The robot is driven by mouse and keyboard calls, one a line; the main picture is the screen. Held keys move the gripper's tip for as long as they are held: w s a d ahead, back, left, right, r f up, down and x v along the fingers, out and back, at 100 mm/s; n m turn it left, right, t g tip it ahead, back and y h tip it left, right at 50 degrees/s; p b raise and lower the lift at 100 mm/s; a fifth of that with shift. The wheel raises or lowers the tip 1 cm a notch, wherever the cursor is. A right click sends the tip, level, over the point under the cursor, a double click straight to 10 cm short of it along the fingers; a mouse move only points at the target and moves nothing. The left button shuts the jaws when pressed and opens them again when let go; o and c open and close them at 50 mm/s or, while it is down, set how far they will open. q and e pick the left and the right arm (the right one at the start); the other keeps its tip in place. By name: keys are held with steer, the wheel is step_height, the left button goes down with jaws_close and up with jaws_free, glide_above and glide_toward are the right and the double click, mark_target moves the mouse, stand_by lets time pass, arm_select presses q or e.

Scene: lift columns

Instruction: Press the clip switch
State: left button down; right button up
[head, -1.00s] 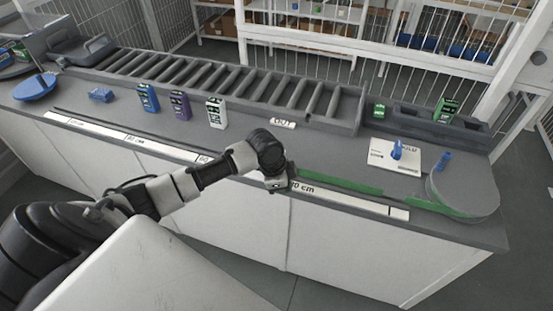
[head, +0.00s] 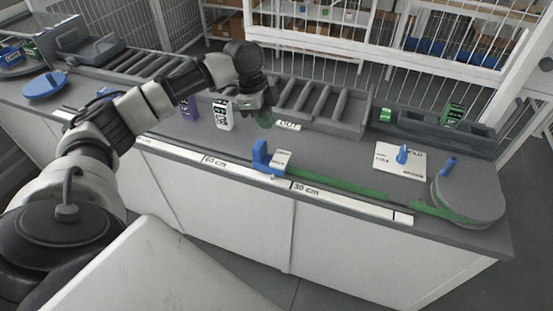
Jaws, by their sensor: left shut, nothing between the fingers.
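A blue upright clip-like piece (head: 261,157) stands at the counter's front edge, with a small white labelled block (head: 281,159) against its right side. It may be the clip switch; its label is too small to read. A white plate (head: 385,163) with a blue knob (head: 403,154) lies farther right, marked with what looks like "HOLD". My left gripper (head: 264,116) is shut, above the back of the counter near the roller tray, behind and apart from the blue piece. Something green shows at its fingertips, partly hidden. My right gripper is not in view.
Purple (head: 189,108) and white (head: 223,114) boxes stand left of my gripper. A roller tray (head: 320,106) runs along the back. A green strip (head: 345,187) and ruler (head: 225,164) line the front edge. A round grey plate (head: 468,203) is at the right end.

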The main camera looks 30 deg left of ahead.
mark_target(279, 167)
arm_select(q)
steer(key=p+x, duration=0.1)
steer(key=x, duration=0.3)
steer(key=p+x, duration=0.1)
steer(key=x, duration=0.3)
steer(key=p+x, duration=0.1)
steer(key=x, duration=0.3)
steer(key=shift+s+a+f+p, duration=0.1)
steer(key=shift+a+f+p, duration=0.15)
steer(key=shift+f+p, duration=0.1)
steer(key=shift+f, duration=0.7)
steer(key=shift+f, duration=0.25)
steer(key=shift+r, duration=0.1)
steer(key=shift+r+p, duration=0.8)
